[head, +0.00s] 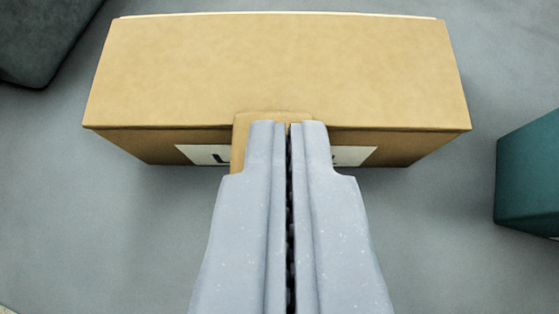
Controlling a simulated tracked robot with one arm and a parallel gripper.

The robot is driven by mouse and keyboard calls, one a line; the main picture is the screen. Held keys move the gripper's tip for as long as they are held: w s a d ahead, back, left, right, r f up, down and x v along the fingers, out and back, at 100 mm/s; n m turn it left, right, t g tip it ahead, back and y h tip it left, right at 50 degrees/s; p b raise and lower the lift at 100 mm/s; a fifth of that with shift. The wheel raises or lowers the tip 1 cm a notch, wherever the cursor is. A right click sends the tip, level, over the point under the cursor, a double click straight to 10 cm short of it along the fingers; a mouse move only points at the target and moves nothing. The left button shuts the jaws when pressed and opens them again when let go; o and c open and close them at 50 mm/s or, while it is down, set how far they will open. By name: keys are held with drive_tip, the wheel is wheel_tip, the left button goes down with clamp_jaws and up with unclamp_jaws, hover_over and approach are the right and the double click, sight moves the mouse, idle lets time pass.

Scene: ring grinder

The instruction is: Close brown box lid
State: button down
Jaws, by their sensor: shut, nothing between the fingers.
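The brown box (150,145) sits on the grey floor in the upper middle of the head view. Its lid (285,65) is a flat tan panel covering the top, with a pale strip along its far edge. A tan tab (240,140) hangs from the middle of the lid's near edge over the front face. My gripper (288,125) is shut and empty, with its fingertips over the tab. I cannot tell whether they touch it. The fingers hide most of the tab and the middle of a white label (355,156) on the front face.
A teal block-like object (530,175) stands at the right edge. A dark grey object (45,35) is at the top left corner. The grey floor (100,235) is clear on both sides of my gripper.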

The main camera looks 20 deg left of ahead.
drive_tip(key=shift+s+f, duration=0.35)
drive_tip(key=shift+f, duration=0.25)
drive_tip(key=shift+f+b, duration=0.25)
drive_tip(key=shift+b, duration=0.15)
drive_tip(key=shift+w+f, duration=0.2)
drive_tip(key=shift+f, duration=0.05)
drive_tip(key=shift+s, duration=0.1)
drive_tip(key=shift+d, duration=0.1)
drive_tip(key=shift+r, duration=0.2)
wheel_tip(320, 180, up, 5)
drive_tip(key=p, duration=0.2)
drive_tip(key=shift+s+d+f, duration=0.55)
drive_tip(key=shift+s, duration=0.9)
drive_tip(key=shift+s+d+f, duration=0.5)
drive_tip(key=shift+s+d, duration=0.1)
drive_tip(key=shift+s, duration=0.8)
drive_tip(key=shift+s+d+f, duration=0.55)
drive_tip(key=shift+s, duration=0.9)
